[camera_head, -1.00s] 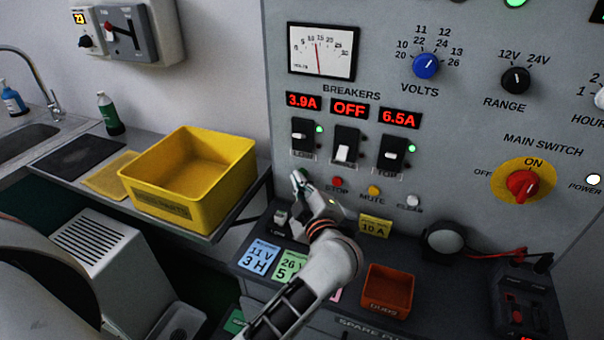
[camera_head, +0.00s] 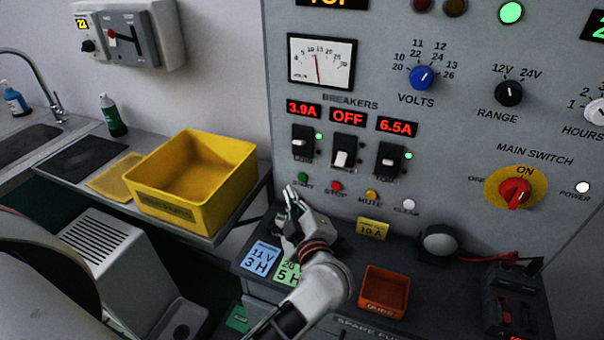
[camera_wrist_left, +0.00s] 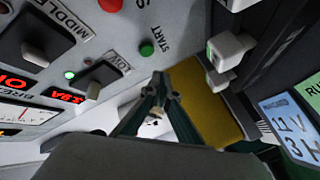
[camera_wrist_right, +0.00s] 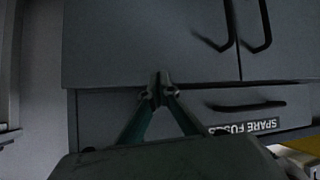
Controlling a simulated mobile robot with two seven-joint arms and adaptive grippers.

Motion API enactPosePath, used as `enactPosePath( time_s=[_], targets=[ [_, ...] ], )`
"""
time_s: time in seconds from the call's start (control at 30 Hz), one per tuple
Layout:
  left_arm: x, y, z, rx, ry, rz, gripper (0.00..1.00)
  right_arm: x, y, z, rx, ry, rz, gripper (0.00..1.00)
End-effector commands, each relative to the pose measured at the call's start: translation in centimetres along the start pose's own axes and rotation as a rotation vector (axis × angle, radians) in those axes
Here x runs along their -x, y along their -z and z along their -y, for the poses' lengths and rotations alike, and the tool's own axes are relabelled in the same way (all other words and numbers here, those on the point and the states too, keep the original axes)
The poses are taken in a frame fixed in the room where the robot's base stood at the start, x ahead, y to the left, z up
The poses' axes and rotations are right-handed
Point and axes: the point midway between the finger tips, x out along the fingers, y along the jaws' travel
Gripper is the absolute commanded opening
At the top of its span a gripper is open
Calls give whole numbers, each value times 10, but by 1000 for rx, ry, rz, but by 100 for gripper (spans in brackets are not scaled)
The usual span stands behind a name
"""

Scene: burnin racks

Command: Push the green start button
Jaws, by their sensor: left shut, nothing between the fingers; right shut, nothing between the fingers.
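The green start button (camera_head: 303,177) sits at the left end of the button row on the grey panel. In the left wrist view it (camera_wrist_left: 146,49) stands beside its START label, slightly above and left of the fingertips. My left gripper (camera_head: 291,192) is shut and empty, just below and left of the button in the head view. Its fingertips (camera_wrist_left: 160,78) appear apart from the button, though the exact gap is hard to judge. My right gripper (camera_wrist_right: 160,80) is shut and empty, facing grey cabinet doors and a drawer; it is not visible in the head view.
The red stop button (camera_head: 336,187) is right of start, with mute and clear beyond. Breaker switches (camera_head: 303,142) are above. A yellow bin (camera_head: 178,210) stands on the left bench. An orange fuse box (camera_head: 385,292) and coloured cards (camera_head: 261,257) lie on the ledge below.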

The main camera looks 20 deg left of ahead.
Motion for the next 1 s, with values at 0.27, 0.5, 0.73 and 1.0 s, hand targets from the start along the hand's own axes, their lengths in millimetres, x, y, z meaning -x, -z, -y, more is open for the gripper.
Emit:
enactPosePath(
  time_s=[0.27,0.5,0.73,1.0],
  targets=[
    [16,8,9,-1,0,0,0,4,5,-1,0,0,0,0],
    [17,9,9,0,-1,-1,0,4,5,-1,0,0,0,0],
    [17,9,9,0,-1,-1,0,4,5,-1,0,0,0,0],
    [17,9,9,0,-1,-1,0,4,5,-1,0,0,-1,0]
  ],
)
